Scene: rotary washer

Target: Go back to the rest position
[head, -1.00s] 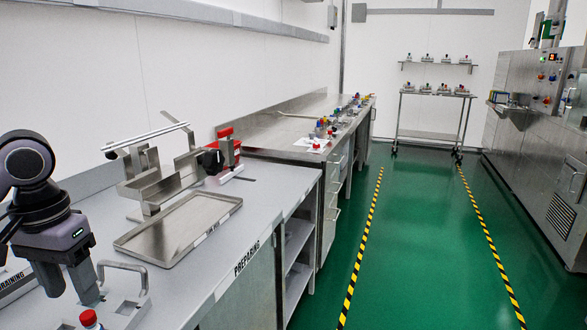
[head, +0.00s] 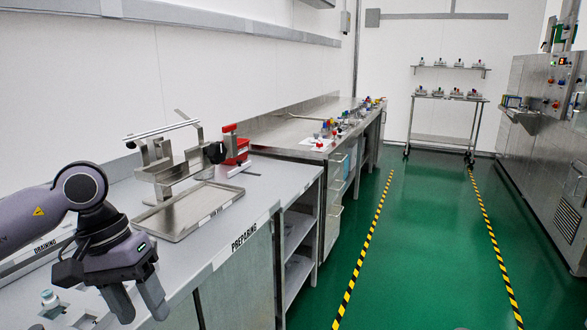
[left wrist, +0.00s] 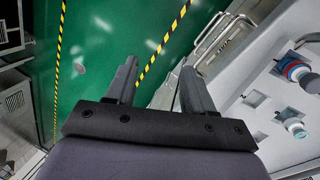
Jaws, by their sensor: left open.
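My left gripper (head: 138,302) is at the lower left of the head view, near the front edge of the grey counter marked PREPARING (head: 262,197). Its two fingers are apart with nothing between them. In the left wrist view the open fingers (left wrist: 158,82) point toward the green floor and the counter's front. My right gripper is not in view.
A metal tray (head: 190,222) and a metal stand (head: 160,165) are on the counter, with a red item (head: 236,148) behind. The green floor (head: 420,250) is clear.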

